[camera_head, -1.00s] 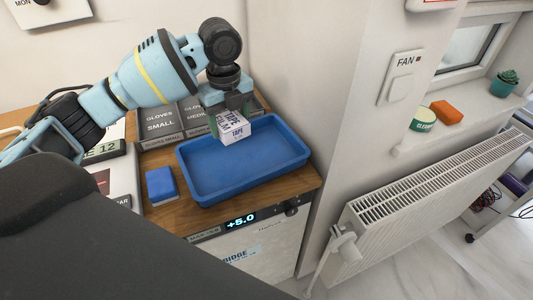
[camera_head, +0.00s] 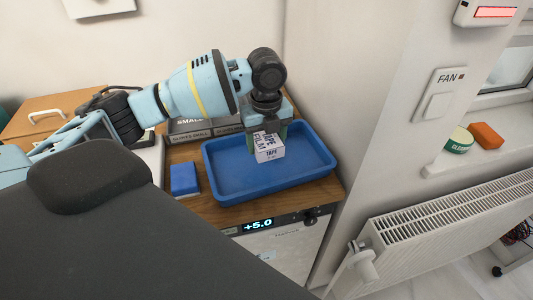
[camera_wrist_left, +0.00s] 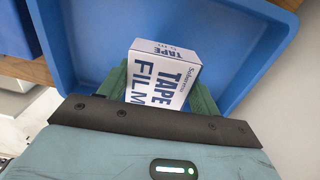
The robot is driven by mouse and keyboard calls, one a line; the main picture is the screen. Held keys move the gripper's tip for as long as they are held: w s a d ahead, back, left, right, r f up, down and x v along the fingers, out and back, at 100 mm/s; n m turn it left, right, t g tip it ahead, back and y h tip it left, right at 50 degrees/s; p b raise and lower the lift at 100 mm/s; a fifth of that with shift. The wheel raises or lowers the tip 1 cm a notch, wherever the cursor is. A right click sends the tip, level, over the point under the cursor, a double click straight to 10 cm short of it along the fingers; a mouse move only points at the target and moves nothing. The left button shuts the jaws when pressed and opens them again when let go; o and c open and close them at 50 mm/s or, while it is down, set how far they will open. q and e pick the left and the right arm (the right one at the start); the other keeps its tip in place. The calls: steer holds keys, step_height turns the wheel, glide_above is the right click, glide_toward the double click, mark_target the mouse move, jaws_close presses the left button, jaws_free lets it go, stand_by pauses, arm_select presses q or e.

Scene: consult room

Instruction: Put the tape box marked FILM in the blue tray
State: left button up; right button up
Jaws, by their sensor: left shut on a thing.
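The white tape box marked FILM (camera_head: 269,149) is held in my left gripper (camera_head: 268,138), over the inside of the blue tray (camera_head: 222,188). In the left wrist view the box (camera_wrist_left: 162,75) sits between the green fingers of the gripper (camera_wrist_left: 160,88), with the tray floor (camera_wrist_left: 90,40) behind it. The gripper is shut on the box. I cannot tell whether the box touches the tray floor. The tray is otherwise empty where it shows. My right gripper is not in view.
A blue sponge-like block (camera_head: 184,178) lies left of the tray. Glove boxes (camera_head: 191,132) stand behind it. The wall rises close behind and right of the tray. A radiator (camera_head: 440,225) and a sill with a green-and-white tub (camera_head: 459,140) and an orange block (camera_head: 487,135) are at right.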

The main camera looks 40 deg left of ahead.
mark_target(266, 163)
arm_select(q)
steer(key=shift+f, duration=2.35)
steer(key=shift+f, duration=0.15)
steer(key=o, duration=1)
step_height(266, 163, up, 12)
steer(key=shift+r, duration=0.15)
